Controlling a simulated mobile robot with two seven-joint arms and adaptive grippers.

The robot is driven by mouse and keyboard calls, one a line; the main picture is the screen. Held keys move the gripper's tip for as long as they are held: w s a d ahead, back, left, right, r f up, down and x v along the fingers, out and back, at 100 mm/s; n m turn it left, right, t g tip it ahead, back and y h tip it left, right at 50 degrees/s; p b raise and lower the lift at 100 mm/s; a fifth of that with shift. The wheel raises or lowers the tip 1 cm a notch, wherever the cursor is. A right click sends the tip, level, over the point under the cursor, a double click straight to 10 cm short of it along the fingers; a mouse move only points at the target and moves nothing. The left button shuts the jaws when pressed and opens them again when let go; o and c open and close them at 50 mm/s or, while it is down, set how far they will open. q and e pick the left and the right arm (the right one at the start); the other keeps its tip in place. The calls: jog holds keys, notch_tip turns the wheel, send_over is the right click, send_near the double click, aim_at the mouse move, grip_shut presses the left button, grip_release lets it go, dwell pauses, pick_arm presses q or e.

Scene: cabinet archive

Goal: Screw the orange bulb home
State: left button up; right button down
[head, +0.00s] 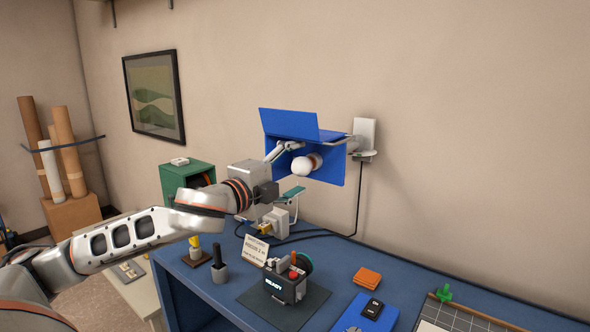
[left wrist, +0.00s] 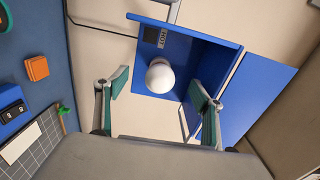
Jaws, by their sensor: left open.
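The bulb (head: 301,166) has a white globe and an orange-brown band at its base. It sits sideways within the blue, open-fronted housing (head: 291,124) on the wall arm. In the left wrist view the white globe (left wrist: 160,76) shows end-on, in front of the blue housing (left wrist: 218,62); its base and the socket are hidden. My left gripper (head: 287,171) is open in front of the globe. In the left wrist view its green-padded fingers (left wrist: 163,101) stand wide apart, with the globe between and a little beyond the tips; no contact shows. My right gripper is in neither view.
A white wall bracket (head: 364,135) carries the housing, with a black cable hanging down. Below, the blue bench (head: 213,297) holds a small black device (head: 287,284), a sign card (head: 256,250) and orange pads (head: 367,277). A green cabinet (head: 178,178) stands left.

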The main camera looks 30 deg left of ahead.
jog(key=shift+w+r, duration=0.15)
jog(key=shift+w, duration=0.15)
pick_arm(q)
jog(key=shift+s, duration=0.25)
jog(key=shift+s+a+f+b, duration=0.1)
jog(key=shift+s+b, duration=0.45)
jog(key=shift+s, duration=0.75)
jog(key=shift+s+a+b, duration=0.25)
jog(key=shift+s+b, duration=0.3)
jog(key=shift+s, duration=0.25)
jog(key=shift+s+d+b, duration=0.1)
jog(key=shift+s+b, duration=0.2)
jog(key=shift+s, duration=0.15)
jog(key=shift+s+d, duration=0.1)
jog(key=shift+s, duration=0.1)
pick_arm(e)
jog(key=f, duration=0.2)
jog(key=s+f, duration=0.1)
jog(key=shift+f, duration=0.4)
